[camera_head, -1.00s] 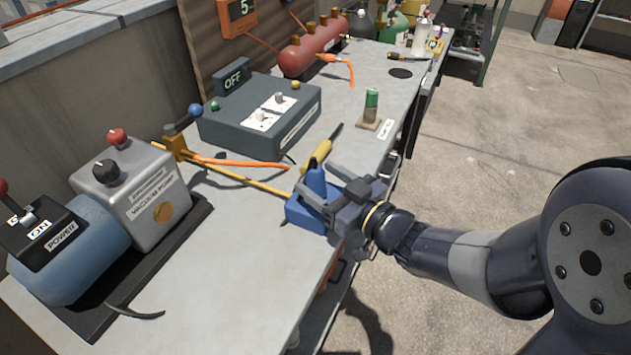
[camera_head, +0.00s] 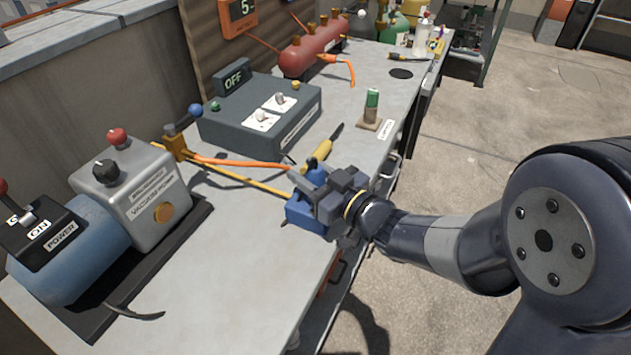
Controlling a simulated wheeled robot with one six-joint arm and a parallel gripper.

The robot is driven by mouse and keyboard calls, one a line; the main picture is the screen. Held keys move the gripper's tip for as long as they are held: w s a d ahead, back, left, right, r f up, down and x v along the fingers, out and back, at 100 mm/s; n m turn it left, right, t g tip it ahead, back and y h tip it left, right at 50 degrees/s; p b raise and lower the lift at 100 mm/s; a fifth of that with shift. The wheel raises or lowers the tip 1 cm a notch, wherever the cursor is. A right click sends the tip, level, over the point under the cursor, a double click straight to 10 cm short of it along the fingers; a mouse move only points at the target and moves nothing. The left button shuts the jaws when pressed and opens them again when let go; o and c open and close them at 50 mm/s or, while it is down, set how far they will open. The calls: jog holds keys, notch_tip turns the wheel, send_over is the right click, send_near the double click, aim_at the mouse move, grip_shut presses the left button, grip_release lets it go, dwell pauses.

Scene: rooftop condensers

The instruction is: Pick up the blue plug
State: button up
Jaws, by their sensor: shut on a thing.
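The blue plug (camera_head: 316,177) is upright at the blue block (camera_head: 303,214) near the front edge of the workbench. Only its upper part shows, and my gripper hides the rest. My gripper (camera_head: 312,187) reaches in from the right and is shut on the blue plug. I cannot tell whether the plug is touching the block or apart from it, as the jaws cover that spot.
A yellow-handled tool (camera_head: 321,152) lies just behind. A green-topped piece on a small stand (camera_head: 371,108) is farther back. A grey OFF box (camera_head: 262,115), an orange hose (camera_head: 240,163) and a vacuum pump (camera_head: 75,245) stand left.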

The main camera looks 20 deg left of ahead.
jog(key=shift+c, duration=1.2)
